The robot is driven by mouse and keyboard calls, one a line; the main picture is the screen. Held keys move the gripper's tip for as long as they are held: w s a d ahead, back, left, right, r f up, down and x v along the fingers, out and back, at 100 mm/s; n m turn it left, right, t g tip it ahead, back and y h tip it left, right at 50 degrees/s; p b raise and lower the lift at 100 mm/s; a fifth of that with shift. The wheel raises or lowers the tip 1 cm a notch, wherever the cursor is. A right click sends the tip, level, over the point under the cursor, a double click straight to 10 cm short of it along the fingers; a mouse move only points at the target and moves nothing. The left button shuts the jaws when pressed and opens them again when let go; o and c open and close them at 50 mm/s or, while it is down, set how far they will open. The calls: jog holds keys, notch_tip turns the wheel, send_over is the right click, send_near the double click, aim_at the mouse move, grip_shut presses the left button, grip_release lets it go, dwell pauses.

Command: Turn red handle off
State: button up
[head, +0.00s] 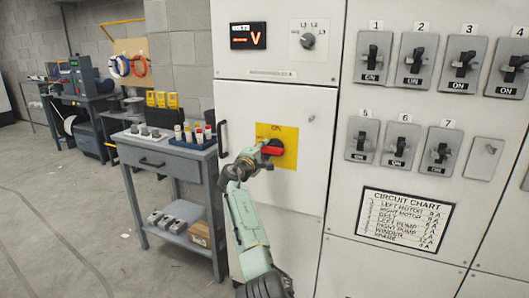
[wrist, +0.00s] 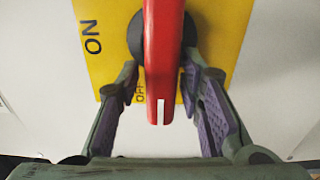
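The red handle (head: 271,150) is a rotary lever on a dark round hub on a yellow plate (head: 290,133), on a light cabinet door. In the head view it points left, roughly horizontal. In the wrist view the red handle (wrist: 163,62) runs down the middle with a white stripe at its end. "ON" is printed on the plate's left there, and "OFF" is beside the handle near its end. My gripper (head: 258,158) is at the handle; in the wrist view my gripper (wrist: 165,75) is open, with one finger on each side of the handle and gaps visible.
Breaker switches (head: 373,57) and a circuit chart (head: 405,220) are on the panel to the right. A red display (head: 248,36) and selector knob (head: 308,40) are above. A vertical door pull (head: 223,137) and a grey workbench (head: 165,165) stand left. Floor is open at far left.

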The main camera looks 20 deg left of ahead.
jog(key=shift+o, duration=1.2)
jog(key=shift+d+r, duration=0.1)
jog(key=shift+r, duration=0.15)
jog(key=shift+f, duration=0.2)
jog(key=shift+s, duration=0.1)
jog(key=s, duration=1.1)
jog(key=shift+s+a, duration=0.2)
jog(key=shift+s, duration=0.2)
